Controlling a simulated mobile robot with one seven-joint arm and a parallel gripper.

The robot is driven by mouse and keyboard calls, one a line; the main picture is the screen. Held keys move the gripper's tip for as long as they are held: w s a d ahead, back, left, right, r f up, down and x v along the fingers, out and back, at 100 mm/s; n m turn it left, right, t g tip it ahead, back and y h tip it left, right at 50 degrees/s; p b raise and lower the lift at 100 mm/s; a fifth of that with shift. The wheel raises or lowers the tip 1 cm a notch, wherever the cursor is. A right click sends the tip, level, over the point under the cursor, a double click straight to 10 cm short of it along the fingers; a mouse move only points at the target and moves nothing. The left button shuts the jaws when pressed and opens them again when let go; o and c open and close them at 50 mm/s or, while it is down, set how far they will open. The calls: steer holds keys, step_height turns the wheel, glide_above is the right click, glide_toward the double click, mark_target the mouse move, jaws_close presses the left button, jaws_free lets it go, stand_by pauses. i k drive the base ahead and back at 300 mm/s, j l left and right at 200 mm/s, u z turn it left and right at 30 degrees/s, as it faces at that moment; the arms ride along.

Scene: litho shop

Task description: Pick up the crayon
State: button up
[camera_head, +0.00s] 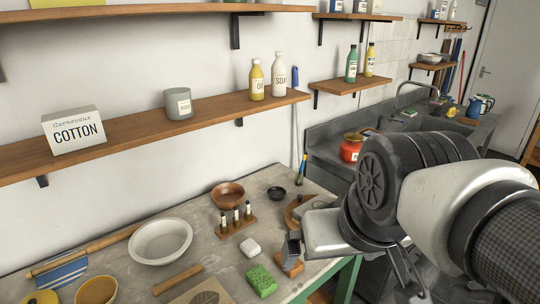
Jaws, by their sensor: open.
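I cannot make out the crayon for certain. A small wooden rack (239,228) on the worktable holds three upright dark sticks or vials (236,216) with light bands; they are too small to tell whether one is a crayon. My gripper (293,248) reaches in from the right over the table's right part, to the right of the rack and apart from it. It is open, and I see nothing held. My arm hides part of the table's right end and the floor behind it.
Near my gripper lie a white block (250,247), a green sponge (261,281) and a wooden block (290,264). Shelves line the wall above.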

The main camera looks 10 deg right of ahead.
mark_target(223, 218)
steer(key=k, duration=0.1)
steer(key=u, duration=1.5)
steer(key=l+u, duration=0.1)
steer(key=l, duration=0.45)
steer(key=k+l+u, duration=0.1)
steer(key=l, duration=0.4)
steer(key=k+l, duration=0.1)
steer(key=l, duration=0.65)
steer(key=k+l, duration=0.15)
steer(key=l, duration=0.2)
